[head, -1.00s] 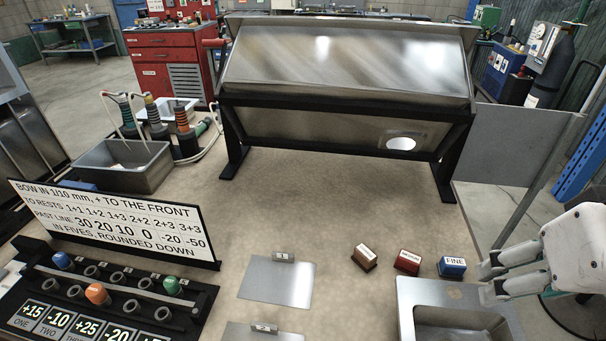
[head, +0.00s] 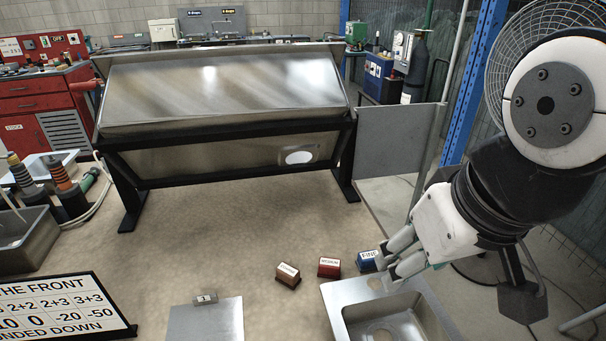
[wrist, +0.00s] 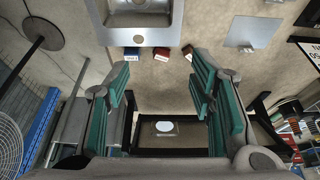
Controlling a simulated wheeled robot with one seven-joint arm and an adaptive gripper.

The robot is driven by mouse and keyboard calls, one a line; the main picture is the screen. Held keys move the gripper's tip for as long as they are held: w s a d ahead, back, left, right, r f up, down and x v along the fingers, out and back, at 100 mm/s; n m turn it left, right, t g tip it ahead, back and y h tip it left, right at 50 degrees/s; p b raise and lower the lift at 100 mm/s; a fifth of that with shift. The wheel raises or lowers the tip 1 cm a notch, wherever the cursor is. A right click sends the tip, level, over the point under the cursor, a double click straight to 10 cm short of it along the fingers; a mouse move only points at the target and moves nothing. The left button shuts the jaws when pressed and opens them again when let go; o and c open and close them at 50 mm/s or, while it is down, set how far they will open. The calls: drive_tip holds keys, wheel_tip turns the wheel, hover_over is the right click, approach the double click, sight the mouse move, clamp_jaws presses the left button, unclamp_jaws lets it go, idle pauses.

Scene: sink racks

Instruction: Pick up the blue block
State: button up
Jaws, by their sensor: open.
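The blue block (head: 367,261), labelled FINE, sits on the bench at the right end of a short row of blocks, just behind the sink. In the head view my gripper (head: 392,263) is beside its right end and partly overlaps it; I cannot tell whether they touch. In the wrist view the blue block (wrist: 131,52) shows beyond the fingertips, toward the left finger. My gripper (wrist: 160,78) is open there, with nothing between its green-padded fingers.
A red block (head: 329,268) and a brown block (head: 288,275) stand left of the blue one. A metal sink (head: 340,305) is in front. A metal plate (head: 205,322) lies to the left. A large metal hood on black legs (head: 345,190) stands behind.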

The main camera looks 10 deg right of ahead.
drive_tip(key=shift+o, duration=0.8)
drive_tip(key=n+g, duration=0.4)
drive_tip(key=n, duration=1.4)
hover_over(370, 255)
wheel_tip(370, 255, down, 22)
drive_tip(key=f, duration=0.8)
drive_tip(key=shift+s+a+f+p, duration=0.2)
drive_tip(key=shift+a+p, duration=0.1)
drive_tip(key=shift+a, duration=0.05)
drive_tip(key=shift+w+d+f, duration=0.15)
drive_tip(key=shift+d+f, duration=0.05)
drive_tip(key=shift+f, duration=1.15)
drive_tip(key=shift+w+d+f, duration=0.15)
drive_tip(key=shift+f, duration=1.15)
